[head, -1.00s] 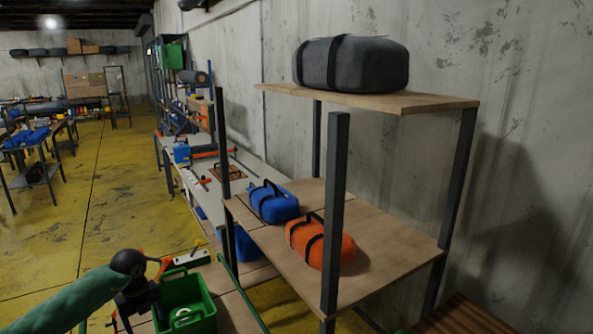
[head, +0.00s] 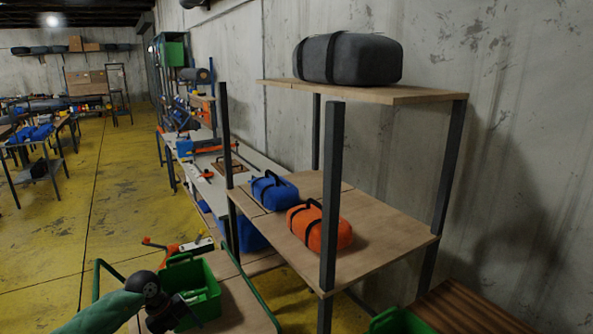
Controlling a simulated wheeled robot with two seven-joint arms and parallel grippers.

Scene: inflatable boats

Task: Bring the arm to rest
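My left arm comes in from the lower left with a green sleeve and a dark round wrist joint. My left gripper (head: 182,312) is dark and small, low in the view, in front of or over the near part of a green bin (head: 205,275). Its fingers are hard to make out, so I cannot tell whether it is open or shut, and no held object is clear. The bin stands on a wooden-topped cart (head: 238,300) with a green rail. My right gripper is not in view.
A shelf rack (head: 390,225) stands to the right with dark posts. It bears a blue bag (head: 275,192), an orange bag (head: 330,236) and a grey bag (head: 365,60) on top. A workbench (head: 255,165) runs behind along the wall. The yellow floor (head: 110,205) at left is open.

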